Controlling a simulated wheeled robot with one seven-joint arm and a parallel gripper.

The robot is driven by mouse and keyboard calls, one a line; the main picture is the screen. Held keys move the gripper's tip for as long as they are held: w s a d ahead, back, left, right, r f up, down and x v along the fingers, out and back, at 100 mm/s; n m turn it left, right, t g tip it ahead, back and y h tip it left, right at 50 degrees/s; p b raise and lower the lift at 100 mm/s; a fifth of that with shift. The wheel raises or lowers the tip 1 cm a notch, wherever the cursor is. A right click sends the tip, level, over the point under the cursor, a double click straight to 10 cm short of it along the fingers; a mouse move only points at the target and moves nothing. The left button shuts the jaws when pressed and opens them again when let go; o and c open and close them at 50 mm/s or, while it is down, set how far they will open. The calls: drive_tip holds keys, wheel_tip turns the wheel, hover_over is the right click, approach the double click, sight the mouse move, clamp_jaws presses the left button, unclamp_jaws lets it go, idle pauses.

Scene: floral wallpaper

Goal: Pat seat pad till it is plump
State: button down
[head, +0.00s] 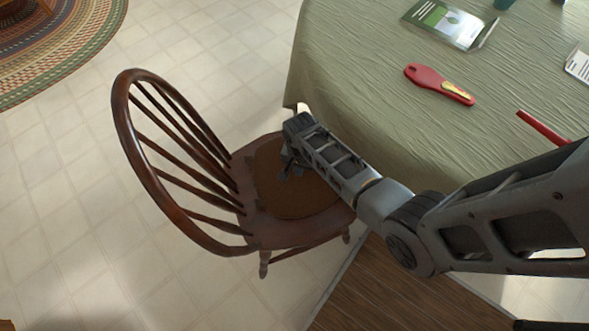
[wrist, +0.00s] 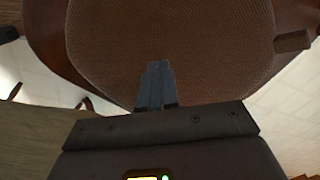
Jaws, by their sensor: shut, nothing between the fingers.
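The brown woven seat pad (head: 283,195) lies on the seat of a dark wooden spindle-back chair (head: 163,208), beside the table. In the wrist view the pad (wrist: 175,40) fills the upper middle and looks fairly flat, with the chair seat's edge (wrist: 43,35) around it. My gripper (head: 288,172) is over the pad, pointing down, with its fingers shut and empty. In the wrist view the closed fingertips (wrist: 156,70) show against the pad. I cannot tell whether they touch it. My arm hides the right part of the pad in the head view.
A table with a green cloth (head: 370,70) stands right of the chair, close to my arm. On it lie a red-handled tool (head: 438,84), a green and white packet (head: 445,22) and a red stick (head: 541,127). The tiled floor (head: 70,220) left of the chair is clear.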

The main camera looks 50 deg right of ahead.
drive_tip(key=shift+f, duration=0.1)
drive_tip(key=shift+f+b, duration=1.55)
drive_tip(key=shift+f, duration=0.3)
drive_tip(key=shift+r+p, duration=1.9)
drive_tip(key=shift+p, duration=0.05)
wheel_tip(320, 180, up, 6)
drive_tip(key=p, duration=0.5)
drive_tip(key=shift+p, duration=0.4)
